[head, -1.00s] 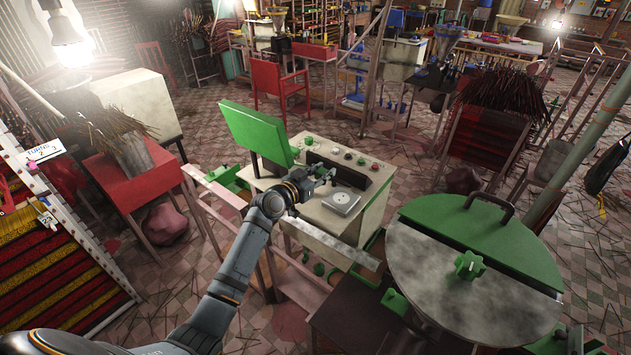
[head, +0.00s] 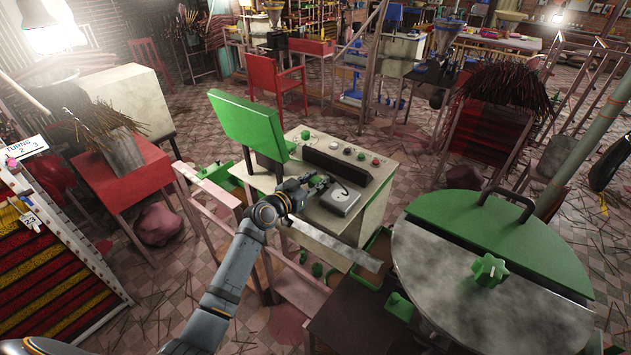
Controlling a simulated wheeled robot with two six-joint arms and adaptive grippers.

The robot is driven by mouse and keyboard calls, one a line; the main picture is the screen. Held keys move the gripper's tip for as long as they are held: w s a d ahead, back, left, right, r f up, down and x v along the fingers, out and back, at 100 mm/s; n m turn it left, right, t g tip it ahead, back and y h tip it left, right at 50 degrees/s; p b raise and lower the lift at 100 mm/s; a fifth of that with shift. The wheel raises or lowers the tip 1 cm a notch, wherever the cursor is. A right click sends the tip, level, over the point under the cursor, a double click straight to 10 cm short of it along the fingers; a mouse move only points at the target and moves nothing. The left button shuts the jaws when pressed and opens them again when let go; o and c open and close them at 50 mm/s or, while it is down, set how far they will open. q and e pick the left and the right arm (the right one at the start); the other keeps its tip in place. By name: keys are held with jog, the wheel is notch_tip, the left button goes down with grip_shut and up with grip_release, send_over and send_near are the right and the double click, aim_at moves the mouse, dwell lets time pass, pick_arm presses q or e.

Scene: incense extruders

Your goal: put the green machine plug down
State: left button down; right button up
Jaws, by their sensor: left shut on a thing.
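My left gripper (head: 318,182) is shut over the near part of the pale machine desk's top (head: 300,160), just left of a small grey device with a round dial (head: 341,200). The thing in its jaws is small and dark against the fingers; I cannot make out its shape, nor whether it touches the desk. A green panel (head: 247,127) stands upright at the desk's left side. A dark slotted block (head: 332,166) and several knobs lie behind the gripper. My right gripper is not in view.
A large round grey-topped machine with a green lid (head: 500,240) and a green star knob (head: 489,269) stands at the right front. Pale wooden rails (head: 290,285) cross in front of the desk. A red table (head: 120,180) with a bundle of sticks stands at the left.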

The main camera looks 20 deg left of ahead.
pick_arm(q)
jog(key=c, duration=1)
grip_release()
jog(key=shift+s, duration=0.1)
jog(key=shift+o, duration=0.2)
jog(key=shift+r+p, duration=0.3)
jog(key=shift+p, duration=0.15)
jog(key=shift+r+p, duration=0.6)
jog(key=shift+p, duration=0.05)
jog(key=shift+s+a+f+b, duration=0.2)
jog(key=shift+s+b, duration=0.1)
jog(key=shift+s, duration=0.15)
jog(key=shift+s+a+f+b, duration=0.15)
jog(key=shift+s+f+b, duration=0.1)
jog(key=shift+s, duration=0.15)
jog(key=v, duration=1)
jog(key=shift+r, duration=0.25)
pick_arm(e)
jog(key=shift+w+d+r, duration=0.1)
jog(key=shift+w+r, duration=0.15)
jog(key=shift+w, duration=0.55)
